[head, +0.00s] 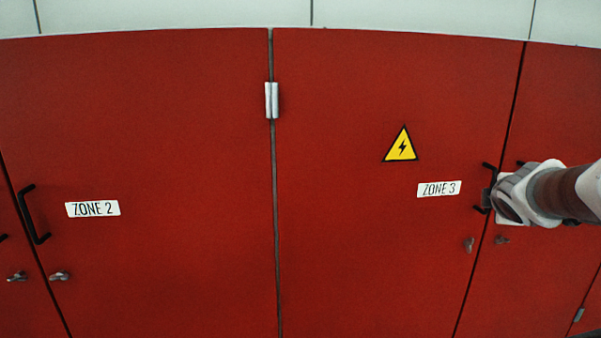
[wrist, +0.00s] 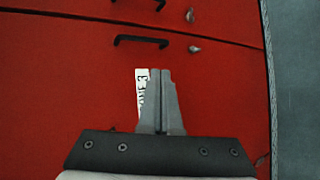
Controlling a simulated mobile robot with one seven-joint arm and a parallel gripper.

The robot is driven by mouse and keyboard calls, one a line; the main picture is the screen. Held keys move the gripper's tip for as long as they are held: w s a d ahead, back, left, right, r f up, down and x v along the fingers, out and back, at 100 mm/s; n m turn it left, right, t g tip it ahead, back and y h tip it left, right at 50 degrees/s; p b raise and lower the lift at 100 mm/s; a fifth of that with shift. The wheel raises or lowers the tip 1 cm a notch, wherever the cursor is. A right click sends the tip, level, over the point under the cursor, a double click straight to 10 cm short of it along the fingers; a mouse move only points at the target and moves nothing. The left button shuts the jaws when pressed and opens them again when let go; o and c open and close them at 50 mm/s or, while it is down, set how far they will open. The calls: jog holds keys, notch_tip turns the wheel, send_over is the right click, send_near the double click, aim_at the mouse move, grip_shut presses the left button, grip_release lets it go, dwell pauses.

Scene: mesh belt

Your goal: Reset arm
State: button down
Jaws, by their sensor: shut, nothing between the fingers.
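My gripper (wrist: 161,73) is shut and empty in the wrist view, its two fingers together in front of the red Zone 3 door (wrist: 85,90). The fingers partly cover the white ZONE 3 label (wrist: 141,95). A black door handle (wrist: 142,40) lies beyond the fingertips, apart from them in the picture. In the head view my arm reaches in from the right edge, and its end is beside the Zone 3 handle (head: 484,210). The fingers are hard to make out there, and I cannot tell the gap to the door.
Red cabinet doors fill the head view, all looking closed. The Zone 2 door (head: 140,120) has a black handle (head: 33,213) at left. A yellow warning triangle (head: 402,147) and a hinge (head: 272,100) are on the front. Small latches (head: 469,244) sit below the handles.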

jog(key=s+a+f+m+g+y, duration=0.2)
jog(key=s+a+m, duration=0.4)
jog(key=s+a, duration=0.6)
jog(key=s+a+f+m+g+y, duration=0.3)
jog(key=s+a+f+m, duration=0.4)
jog(key=s+a, duration=0.5)
jog(key=shift+s+a+m+g+y, duration=0.3)
jog(key=shift+s+y, duration=0.15)
jog(key=shift+y, duration=0.15)
